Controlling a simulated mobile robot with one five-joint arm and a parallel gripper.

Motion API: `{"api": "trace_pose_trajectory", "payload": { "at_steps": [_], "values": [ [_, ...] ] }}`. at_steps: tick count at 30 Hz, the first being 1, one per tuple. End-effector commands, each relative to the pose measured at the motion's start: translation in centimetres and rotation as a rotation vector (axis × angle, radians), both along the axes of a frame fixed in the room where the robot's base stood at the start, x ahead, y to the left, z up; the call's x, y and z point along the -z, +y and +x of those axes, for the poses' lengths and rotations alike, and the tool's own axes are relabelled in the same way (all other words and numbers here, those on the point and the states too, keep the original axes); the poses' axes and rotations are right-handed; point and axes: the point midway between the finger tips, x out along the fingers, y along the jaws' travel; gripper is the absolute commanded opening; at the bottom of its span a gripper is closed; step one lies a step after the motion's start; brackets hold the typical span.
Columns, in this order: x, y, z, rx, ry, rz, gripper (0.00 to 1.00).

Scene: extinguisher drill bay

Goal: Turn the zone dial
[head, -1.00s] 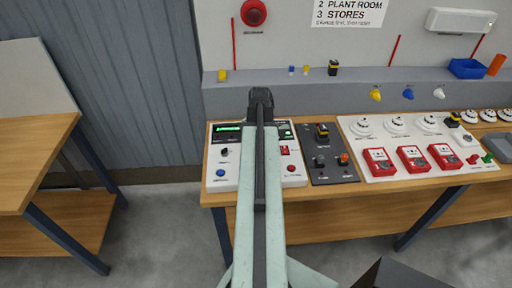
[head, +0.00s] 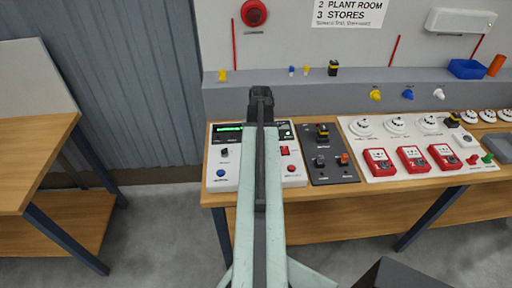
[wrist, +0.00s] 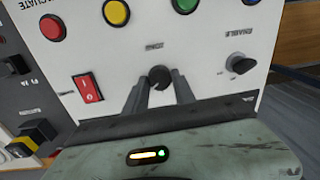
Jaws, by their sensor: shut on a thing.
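The zone dial (wrist: 159,76) is a small dark knob on the white panel (wrist: 205,55), with an upside-down label beside it in the wrist view. My gripper (wrist: 160,82) has its two grey fingers on either side of the knob, closed on it. The fingers hide part of the knob, so its pointer cannot be read. In the head view the white panel (head: 216,170) stands on the bench, and my arm covers its middle, hiding the dial and fingertips. Its green display (head: 229,128) is lit, but too small to read.
Near the dial are a red rocker switch (wrist: 88,88), a black enable knob (wrist: 240,64), and red (wrist: 52,27), yellow (wrist: 116,12) and green (wrist: 185,4) round parts. A dark panel (head: 335,172) and red call points (head: 413,158) lie to the right.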

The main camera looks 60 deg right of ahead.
Motion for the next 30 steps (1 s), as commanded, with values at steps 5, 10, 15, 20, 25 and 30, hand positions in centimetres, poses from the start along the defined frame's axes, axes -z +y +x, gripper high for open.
{"api": "trace_pose_trajectory", "payload": {
  "at_steps": [5, 10, 15, 20, 25, 30],
  "values": [
    [0.03, -0.04, -0.18, -0.077, 0.005, 0.0, 0.0],
    [0.03, -0.03, -0.18, -0.118, 0.006, -0.001, 0.0],
    [0.04, -0.02, -0.18, -0.133, 0.006, -0.001, 0.0],
    [0.04, -0.02, -0.19, -0.134, 0.006, -0.001, 0.0],
    [0.04, -0.01, -0.19, -0.133, 0.006, 0.0, 0.34],
    [0.02, 0.0, -0.1, -0.133, 0.004, 0.0, 0.53]
  ]
}}
